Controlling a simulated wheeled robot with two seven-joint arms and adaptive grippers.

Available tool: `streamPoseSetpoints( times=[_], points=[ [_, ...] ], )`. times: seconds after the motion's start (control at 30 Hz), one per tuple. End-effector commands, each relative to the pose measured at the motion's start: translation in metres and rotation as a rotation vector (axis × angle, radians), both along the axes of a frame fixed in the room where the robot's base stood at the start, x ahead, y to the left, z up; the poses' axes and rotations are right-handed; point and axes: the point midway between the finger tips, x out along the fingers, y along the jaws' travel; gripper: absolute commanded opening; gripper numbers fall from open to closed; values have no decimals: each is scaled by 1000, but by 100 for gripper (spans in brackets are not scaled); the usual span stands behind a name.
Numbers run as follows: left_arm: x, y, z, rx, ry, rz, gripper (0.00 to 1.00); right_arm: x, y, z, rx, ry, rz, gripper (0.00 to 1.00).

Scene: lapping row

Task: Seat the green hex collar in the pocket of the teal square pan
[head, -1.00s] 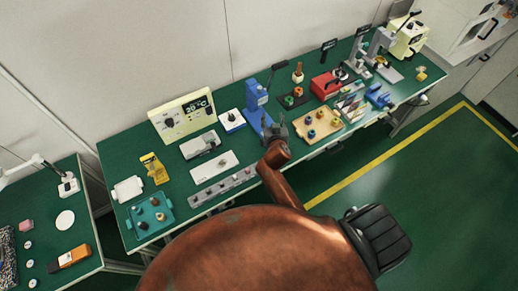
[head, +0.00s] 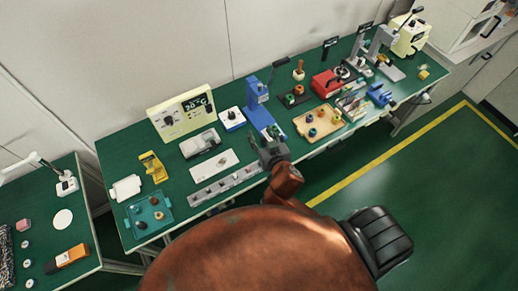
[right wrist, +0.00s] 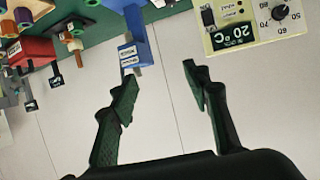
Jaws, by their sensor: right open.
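The teal square pan (head: 149,209) lies at the left end of the long green bench in the head view. A few small dark and orange-brown pieces stand in it, and its pocket is too small to make out. I cannot surely pick out the green hex collar; several small coloured collars stand in a tan tray (head: 301,121) right of the bench's middle. My right gripper (head: 266,145) is over the bench's front part, left of the tan tray. In the right wrist view its two fingers (right wrist: 160,80) are spread with nothing between them. My left gripper is not in view.
A blue press (head: 258,110) stands just behind my right gripper. A grey row of sockets (head: 222,186) and a white plate (head: 213,163) lie to its left. A cream 20 °C control box (head: 183,115) stands at the back. A red machine (head: 325,83) stands farther right.

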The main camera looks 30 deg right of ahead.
Motion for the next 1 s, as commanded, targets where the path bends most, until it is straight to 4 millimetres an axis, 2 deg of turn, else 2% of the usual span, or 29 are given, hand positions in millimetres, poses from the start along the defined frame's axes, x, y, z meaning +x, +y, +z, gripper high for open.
streamPoseSetpoints(
  times=[0.2,0.4,0.6,1.0],
  points=[
    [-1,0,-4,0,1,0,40,-33,22,6,-2,1,64,44],
    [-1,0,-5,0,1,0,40,-53,34,9,-2,0,102,44],
    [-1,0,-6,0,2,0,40,-61,38,11,0,0,115,44],
    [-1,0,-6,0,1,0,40,-61,39,11,0,0,115,44]
  ],
)
